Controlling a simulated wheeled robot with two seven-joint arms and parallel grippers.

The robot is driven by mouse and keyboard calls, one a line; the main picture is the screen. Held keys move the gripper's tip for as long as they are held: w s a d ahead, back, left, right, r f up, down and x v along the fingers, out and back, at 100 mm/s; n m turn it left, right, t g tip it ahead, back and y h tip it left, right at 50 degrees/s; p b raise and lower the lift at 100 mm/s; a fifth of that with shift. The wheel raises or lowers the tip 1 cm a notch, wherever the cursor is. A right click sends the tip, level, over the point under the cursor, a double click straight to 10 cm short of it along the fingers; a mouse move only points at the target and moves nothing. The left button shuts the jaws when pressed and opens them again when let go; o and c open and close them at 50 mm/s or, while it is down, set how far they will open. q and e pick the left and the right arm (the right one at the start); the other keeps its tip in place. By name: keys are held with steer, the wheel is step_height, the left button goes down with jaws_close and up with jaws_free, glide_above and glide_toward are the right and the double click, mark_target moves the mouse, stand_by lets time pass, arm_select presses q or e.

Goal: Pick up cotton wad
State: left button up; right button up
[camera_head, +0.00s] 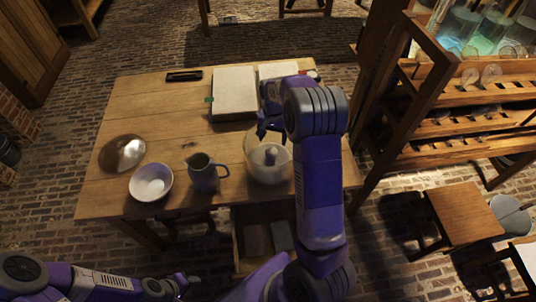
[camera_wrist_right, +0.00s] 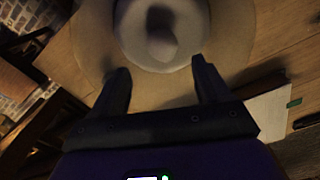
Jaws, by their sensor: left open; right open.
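A large round pale vessel (camera_head: 270,174), seemingly glass, stands at the table's right front. A small grey lump (camera_head: 270,155) shows in its middle; I cannot tell whether it is the cotton wad. In the right wrist view the lump (camera_wrist_right: 161,38) lies over a pale round surface (camera_wrist_right: 135,45), inside a wider tan ring. My right gripper (camera_head: 265,132) is above the vessel's far side, open and empty; its fingers (camera_wrist_right: 160,75) point toward the lump, apart from it. My left gripper (camera_head: 184,284) is open, low at the front left, away from the table.
On the wooden table (camera_head: 120,190) are a white bowl (camera_head: 151,182), a grey jug (camera_head: 203,173), a shiny dome (camera_head: 122,153), an open book (camera_head: 235,92) and a dark case (camera_head: 184,76). A wooden rack (camera_head: 450,130) stands at the right.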

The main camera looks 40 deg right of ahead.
mark_target(272, 149)
steer(key=shift+w+f, duration=0.1)
steer(key=shift+f, duration=0.4)
steer(key=shift+f+b, duration=0.35)
steer(key=shift+f, duration=0.4)
step_height(272, 149, down, 6)
steer(key=shift+w+b, duration=0.15)
steer(key=shift+b, duration=0.55)
steer(key=shift+r, duration=0.1)
steer(key=shift+c, duration=0.3)
steer(key=c, duration=1.1)
steer(key=shift+o, duration=0.2)
steer(key=shift+r, duration=0.1)
step_height(272, 149, up, 10)
steer(key=shift+f+p, duration=0.1)
steer(key=shift+p, duration=1)
